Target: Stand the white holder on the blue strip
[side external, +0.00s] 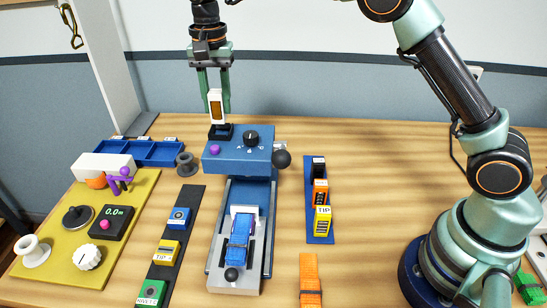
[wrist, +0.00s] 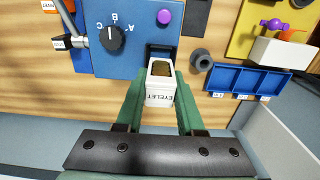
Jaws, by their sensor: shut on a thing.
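The white holder (side external: 216,106) is upright between the fingers of my gripper (side external: 215,100), with a brown-gold panel showing on it. In the wrist view the white holder (wrist: 160,92) reads "EYELET" and my gripper (wrist: 160,100) is shut on it. The holder is at a black socket (side external: 221,132) on the back left of the blue machine; whether it still touches the socket I cannot tell. The blue strip (side external: 320,239) lies right of the machine. A black holder (side external: 318,167), an orange holder (side external: 320,192) and a yellow "TIP" holder (side external: 323,219) stand on it in a row.
The blue machine (side external: 235,158) has a knob and a side lever with a dark ball (side external: 281,158), between my gripper and the strip. A dark strip (side external: 187,195) with several blocks lies left. An orange strap (side external: 309,279) lies in front. Table right of the blue strip is clear.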

